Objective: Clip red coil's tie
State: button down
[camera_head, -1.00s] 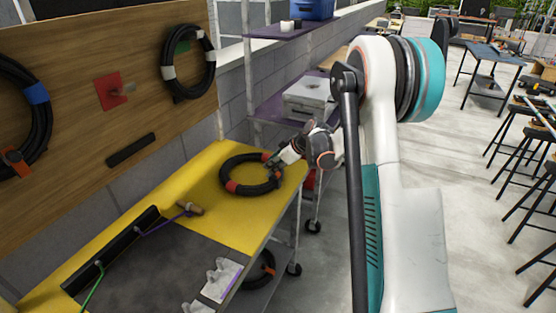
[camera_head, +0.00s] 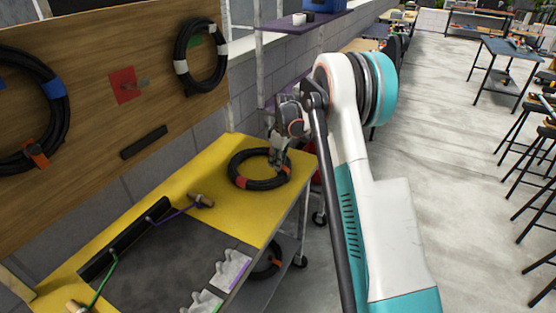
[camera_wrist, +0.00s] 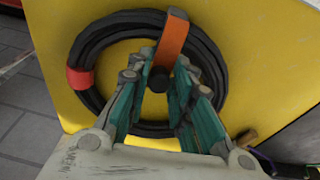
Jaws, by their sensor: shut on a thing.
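The black cable coil with red tape (camera_head: 235,167) lies flat on the yellow tabletop. Its ring and red band (camera_wrist: 80,79) also show in the wrist view. The orange tie (camera_wrist: 173,38) crosses the coil's upper side in the wrist view, and a dark round knob (camera_wrist: 158,79) sits at its lower end. My gripper (camera_head: 276,168) comes down over the coil's right part. In the wrist view my gripper (camera_wrist: 161,84) is shut on the orange tie's knob end. Its fingers hide part of the coil and tie.
The yellow table (camera_head: 215,147) carries a dark grey mat (camera_head: 170,265), a black bar (camera_head: 125,237) and wooden handles near the coil. A wooden board (camera_head: 85,50) with more coils stands behind. A purple shelf (camera_head: 290,22) stands behind my arm. Open floor lies to the right.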

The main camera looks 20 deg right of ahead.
dwell(0.3)
jog(key=c, duration=1.5)
grip_release()
jog(key=r, duration=0.4)
jog(key=s+r, duration=0.1)
jog(key=r, duration=0.3)
jog(key=s+d+r, duration=0.1)
jog(key=r, duration=0.2)
jog(key=shift+r, duration=0.4)
